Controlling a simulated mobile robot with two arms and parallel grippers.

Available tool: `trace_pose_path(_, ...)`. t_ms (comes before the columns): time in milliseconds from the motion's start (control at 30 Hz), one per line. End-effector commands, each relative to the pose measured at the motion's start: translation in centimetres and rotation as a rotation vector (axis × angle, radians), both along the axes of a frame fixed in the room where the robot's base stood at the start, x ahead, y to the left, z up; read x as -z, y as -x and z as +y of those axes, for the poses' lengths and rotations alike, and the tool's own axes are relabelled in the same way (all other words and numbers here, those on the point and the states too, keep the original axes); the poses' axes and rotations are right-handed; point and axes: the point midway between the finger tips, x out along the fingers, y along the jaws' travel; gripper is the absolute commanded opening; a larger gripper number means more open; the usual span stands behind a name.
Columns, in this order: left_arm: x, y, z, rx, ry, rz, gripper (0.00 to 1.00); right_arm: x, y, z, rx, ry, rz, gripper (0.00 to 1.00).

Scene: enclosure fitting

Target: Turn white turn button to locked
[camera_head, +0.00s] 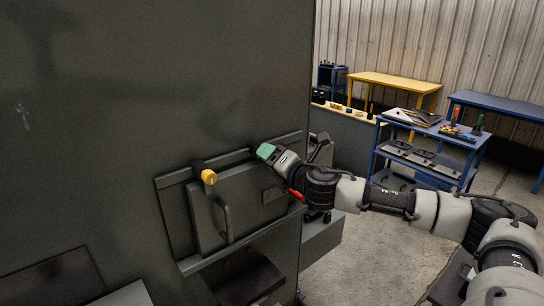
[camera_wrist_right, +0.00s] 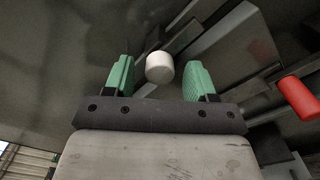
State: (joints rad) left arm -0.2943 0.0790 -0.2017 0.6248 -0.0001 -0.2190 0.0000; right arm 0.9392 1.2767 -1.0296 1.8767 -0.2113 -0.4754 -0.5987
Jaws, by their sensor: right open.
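The white turn button (camera_wrist_right: 159,67) shows in the right wrist view as a short white round knob. It lies between the two green fingers of my right gripper (camera_wrist_right: 158,78), with gaps on both sides. I cannot tell from this view how far the fingertips are from it in depth. In the head view my right gripper (camera_head: 268,152) is at the upper right of the panel door (camera_head: 242,203), and the white button is hidden behind it. My right gripper is open. My left gripper is not in view.
The door has a bar handle (camera_head: 223,220). A red part (camera_wrist_right: 300,97) is right of the gripper in the wrist view. A blue cart (camera_head: 428,155) and a yellow table (camera_head: 395,82) stand behind.

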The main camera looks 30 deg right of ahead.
Motion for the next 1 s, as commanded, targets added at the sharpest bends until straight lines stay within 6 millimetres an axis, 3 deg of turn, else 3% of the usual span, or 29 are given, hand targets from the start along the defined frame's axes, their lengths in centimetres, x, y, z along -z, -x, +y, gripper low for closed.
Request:
trace_pose_path(133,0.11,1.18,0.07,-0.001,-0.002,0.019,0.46,0.02,0.02,-0.01,0.000,0.000,0.000,0.56)
trace_pose_path(467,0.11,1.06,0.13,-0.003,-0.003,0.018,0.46,0.03,0.04,-0.03,0.000,0.000,0.000,0.07)
trace_pose_path(767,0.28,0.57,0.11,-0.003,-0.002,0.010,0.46,0.12,0.04,-0.02,0.001,-0.040,0.004,0.07)
trace_pose_path(1000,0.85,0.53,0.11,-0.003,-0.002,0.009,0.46,0.25,0.03,0.02,0.000,-0.178,0.015,0.07)
